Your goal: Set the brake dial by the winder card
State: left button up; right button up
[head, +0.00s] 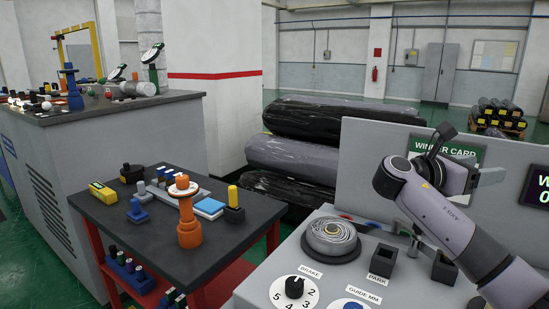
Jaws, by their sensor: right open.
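The brake dial (294,288) is a black knob on a white numbered disc, low in the head view on the grey winder top, under a "BRAKE" label. Numbers 2 to 5 show around it; I cannot tell for sure where its pointer stands. The winder card (426,144) is green-headed, on the grey upright panel; my right arm covers most of it, so its text below the heading is unreadable. My right gripper (484,178) is open in front of the card, well above and right of the dial, touching neither. My left gripper is not in view.
A wound roll (331,236) sits on a dark round base behind the dial. A blue knob (352,304) marked "GUIDE MM" is right of it, with dark square holders (384,260) behind. A dark side table (135,240) with an orange post (188,228) stands left.

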aim_at(294, 285)
jog(key=k, duration=1.1)
